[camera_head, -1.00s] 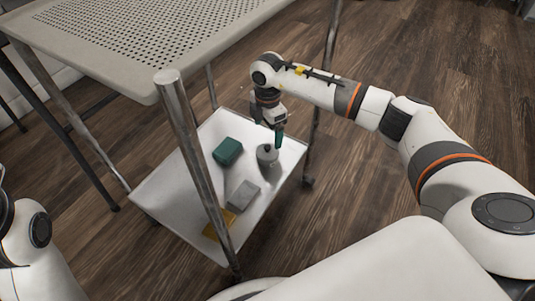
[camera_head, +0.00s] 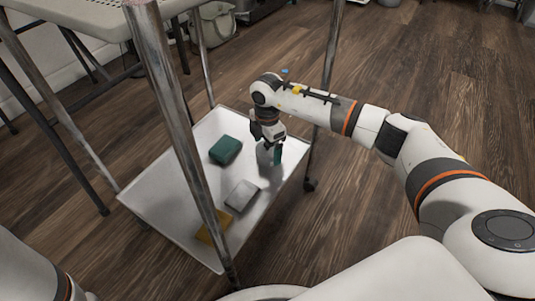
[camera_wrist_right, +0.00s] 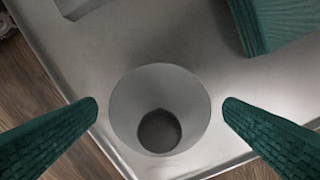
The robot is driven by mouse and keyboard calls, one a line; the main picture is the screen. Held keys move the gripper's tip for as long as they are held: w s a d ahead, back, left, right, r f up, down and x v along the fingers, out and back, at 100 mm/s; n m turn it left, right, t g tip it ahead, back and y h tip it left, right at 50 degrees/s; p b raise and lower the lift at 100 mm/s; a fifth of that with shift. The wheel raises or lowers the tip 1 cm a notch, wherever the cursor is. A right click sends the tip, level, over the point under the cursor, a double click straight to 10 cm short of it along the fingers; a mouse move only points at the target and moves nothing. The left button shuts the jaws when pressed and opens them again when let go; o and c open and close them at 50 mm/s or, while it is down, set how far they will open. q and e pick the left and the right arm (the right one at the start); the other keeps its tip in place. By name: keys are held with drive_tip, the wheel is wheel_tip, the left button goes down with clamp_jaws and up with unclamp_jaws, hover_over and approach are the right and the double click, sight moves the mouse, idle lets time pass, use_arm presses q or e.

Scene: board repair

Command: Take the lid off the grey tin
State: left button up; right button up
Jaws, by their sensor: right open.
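The grey tin (camera_head: 264,157) stands on the white lower tray, partly hidden by my right gripper (camera_head: 270,149). In the right wrist view the tin (camera_wrist_right: 135,92) is seen from above as a pale grey round shape. A dark round knob (camera_wrist_right: 159,131) shows on its lid. The right gripper (camera_wrist_right: 160,106) is open, with one green finger on each side of the tin and a visible gap to each. How far the fingertips are above or below the lid is hard to tell. My left gripper is out of view.
The white tray (camera_head: 150,202) has a raised rim and is the cart's lower shelf. A green box (camera_head: 225,150), a light grey block (camera_head: 242,195) and a yellow item (camera_head: 214,228) lie on it. A metal post (camera_head: 178,110) rises in front of the tray.

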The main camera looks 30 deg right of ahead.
drive_tip(key=shift+c, duration=0.2)
drive_tip(key=c, duration=1)
